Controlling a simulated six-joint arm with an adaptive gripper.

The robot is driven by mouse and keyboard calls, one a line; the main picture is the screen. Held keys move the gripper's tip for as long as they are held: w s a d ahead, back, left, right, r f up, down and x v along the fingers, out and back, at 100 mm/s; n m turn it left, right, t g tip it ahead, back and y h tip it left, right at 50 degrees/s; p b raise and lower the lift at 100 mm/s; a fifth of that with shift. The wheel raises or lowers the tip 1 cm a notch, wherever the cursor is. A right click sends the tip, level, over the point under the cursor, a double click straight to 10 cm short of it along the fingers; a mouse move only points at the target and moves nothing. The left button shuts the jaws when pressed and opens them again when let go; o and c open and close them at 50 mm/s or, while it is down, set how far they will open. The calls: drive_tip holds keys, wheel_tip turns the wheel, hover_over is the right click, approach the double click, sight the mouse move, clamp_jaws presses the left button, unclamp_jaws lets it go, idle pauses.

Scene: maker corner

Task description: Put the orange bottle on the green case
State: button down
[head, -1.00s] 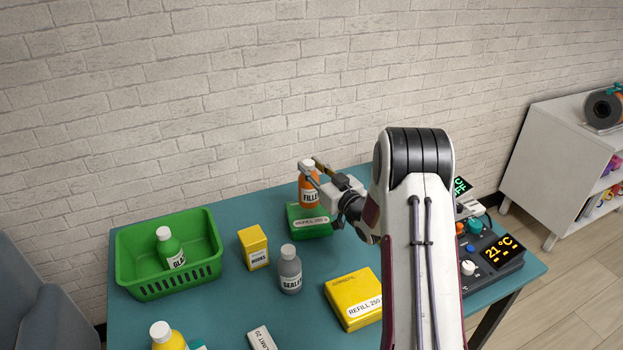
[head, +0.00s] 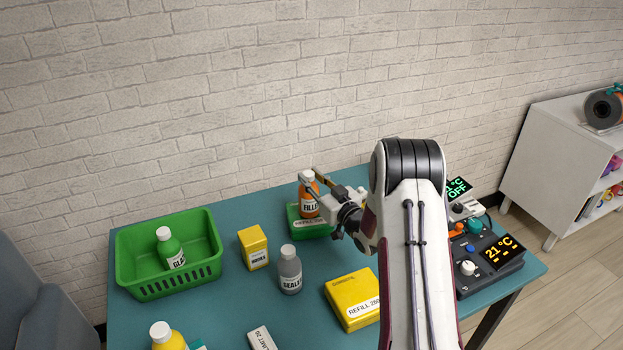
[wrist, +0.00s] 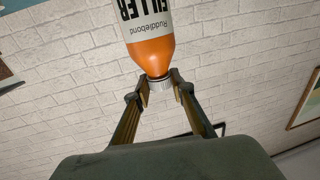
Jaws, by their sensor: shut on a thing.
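The orange bottle (head: 310,204), with a white cap and a FILLER label, is over the green case (head: 317,232) at the back middle of the table. Its base overlaps the case's top in the head view; I cannot tell whether it touches. My gripper (head: 313,176) reaches in from the right and is shut on the bottle's cap. In the wrist view, the two fingertips (wrist: 161,86) sit either side of the cap, and the orange bottle (wrist: 152,54) appears upside down. My gripper hides part of the case's right side.
A grey bottle (head: 290,272), a yellow box (head: 253,248) and a yellow case (head: 352,300) stand in front. Control devices (head: 490,268) are at right. Teal table shows between them.

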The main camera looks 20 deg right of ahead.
drive_tip(key=shift+f, duration=0.1)
drive_tip(key=c, duration=1.7)
unclamp_jaws()
drive_tip(key=shift+s+d, duration=0.3)
drive_tip(key=shift+s, duration=1.7)
drive_tip(key=shift+s+d, duration=0.35)
drive_tip(key=shift+s, duration=1.6)
drive_tip(key=shift+s+d, duration=0.3)
drive_tip(key=shift+s, duration=1.7)
drive_tip(key=shift+r, duration=0.2)
